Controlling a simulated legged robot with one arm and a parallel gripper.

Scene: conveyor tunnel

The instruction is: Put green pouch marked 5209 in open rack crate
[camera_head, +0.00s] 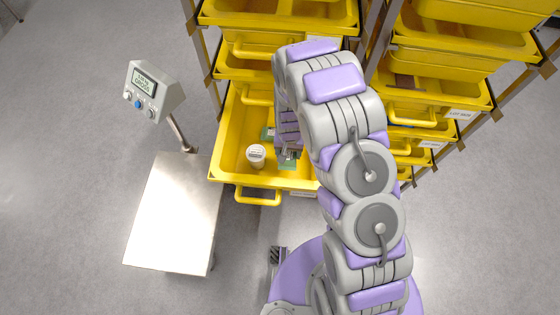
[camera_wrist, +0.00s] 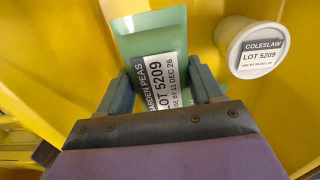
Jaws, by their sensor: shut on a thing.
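The green pouch (camera_wrist: 150,38) has a white label reading garden peas, lot 5209, use by 11 Dec 26. My gripper (camera_wrist: 163,85) is shut on it, with one finger on each side of the label. In the head view, my gripper (camera_head: 288,140) is down inside the open yellow rack crate (camera_head: 228,130), which is pulled out from the rack. Green patches of the pouch (camera_head: 288,163) show around the fingers there. My arm hides part of the crate. I cannot tell whether the pouch touches the crate floor.
A white coleslaw tub (camera_wrist: 250,45), also marked lot 5209, stands in the same crate, left of my gripper in the head view (camera_head: 256,155). Several other yellow crates fill the rack above and to the right. A scale with a bare metal platform (camera_head: 172,215) and display (camera_head: 150,92) stands left.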

